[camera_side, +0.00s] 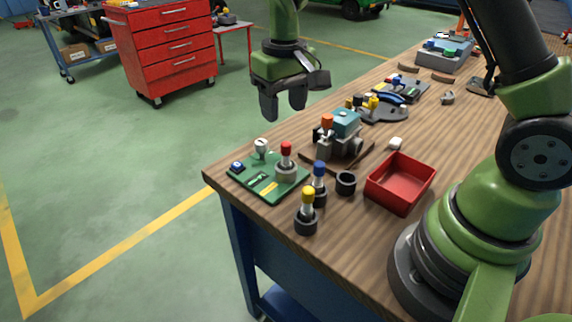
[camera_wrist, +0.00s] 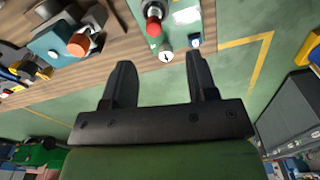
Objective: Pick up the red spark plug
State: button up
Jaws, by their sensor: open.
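The red spark plug (camera_side: 286,149) stands upright in a grey round holder on a green board (camera_side: 250,187) near the table's far left corner. In the wrist view the red spark plug (camera_wrist: 153,20) shows at the top, beyond and between the fingertips. My gripper (camera_side: 285,112) is open and empty, pointing down, in the air above and behind the board in the side view. In the wrist view my gripper (camera_wrist: 160,62) has its two dark fingers wide apart with nothing between them.
A blue-topped plug (camera_side: 319,180) and a yellow-topped plug (camera_side: 307,205) stand in black holders nearby, beside an empty black holder (camera_side: 346,183). A red tray (camera_side: 401,182) lies to the right. A white-topped plug (camera_side: 261,147) shares the board. An orange-topped machine part (camera_side: 340,135) stands behind.

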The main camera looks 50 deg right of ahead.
aim_at(286, 143)
notch_tip(286, 143, down, 6)
jog(key=shift+w+d+r, duration=0.1)
jog(key=shift+w+d, duration=0.05)
jog(key=f, duration=0.5)
jog(key=shift+d+f, duration=0.35)
jog(key=shift+c, duration=0.2)
grip_shut()
